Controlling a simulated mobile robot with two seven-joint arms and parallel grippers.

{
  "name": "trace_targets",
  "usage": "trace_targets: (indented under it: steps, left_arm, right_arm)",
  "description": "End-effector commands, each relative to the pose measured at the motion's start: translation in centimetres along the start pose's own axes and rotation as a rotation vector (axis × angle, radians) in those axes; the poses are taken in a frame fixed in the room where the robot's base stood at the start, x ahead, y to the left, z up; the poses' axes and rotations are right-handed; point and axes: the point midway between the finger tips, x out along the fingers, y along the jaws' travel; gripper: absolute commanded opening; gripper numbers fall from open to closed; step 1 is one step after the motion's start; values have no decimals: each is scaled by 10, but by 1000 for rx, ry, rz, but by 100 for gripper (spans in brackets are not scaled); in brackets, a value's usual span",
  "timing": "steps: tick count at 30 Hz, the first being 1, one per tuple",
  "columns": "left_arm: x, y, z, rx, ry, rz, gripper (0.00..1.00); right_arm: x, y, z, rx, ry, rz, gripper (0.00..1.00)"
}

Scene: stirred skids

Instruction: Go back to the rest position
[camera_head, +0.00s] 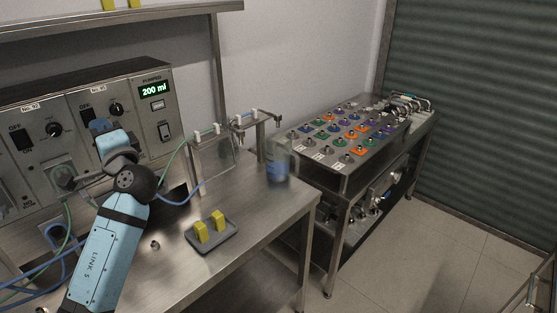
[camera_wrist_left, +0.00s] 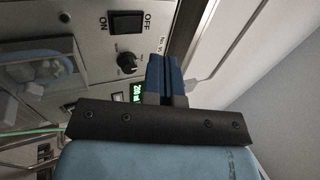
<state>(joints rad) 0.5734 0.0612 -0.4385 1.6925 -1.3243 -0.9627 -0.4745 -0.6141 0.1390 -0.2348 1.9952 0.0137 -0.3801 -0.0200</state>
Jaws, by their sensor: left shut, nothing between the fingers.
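My left gripper (camera_head: 99,126) is raised in front of the control panel (camera_head: 88,110) at the left of the head view. Its arm comes up from the bottom left. In the left wrist view the blue fingers of the left gripper (camera_wrist_left: 164,76) are together, with nothing between them, and they stand before the panel's switch and knob. I cannot tell how far they are from the panel. My right gripper is not in view.
A clear vessel with blue liquid (camera_head: 279,168) stands near the steel bench's (camera_head: 255,208) far right corner. A grey tray (camera_head: 212,244) holds two yellow blocks. Tubes run near my arm. The panel display (camera_head: 154,88) reads 200 ml. A skid with coloured knobs (camera_head: 345,180) stands beyond.

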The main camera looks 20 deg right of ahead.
Motion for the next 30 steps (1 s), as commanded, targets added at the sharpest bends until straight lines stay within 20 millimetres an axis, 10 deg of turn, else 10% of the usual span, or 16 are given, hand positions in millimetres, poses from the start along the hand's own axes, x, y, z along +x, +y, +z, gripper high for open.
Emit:
trace_targets:
  steps: [8, 18, 30]
  left_arm:
    - [-47, 78, 9, -123, 125, 231, 0]
    - [-223, 205, 66, -574, 251, 810, 0]
    - [-417, 210, 168, -1149, 29, 1296, 0]
  right_arm:
    - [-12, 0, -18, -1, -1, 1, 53]
    - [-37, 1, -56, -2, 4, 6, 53]
    - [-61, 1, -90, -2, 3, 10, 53]
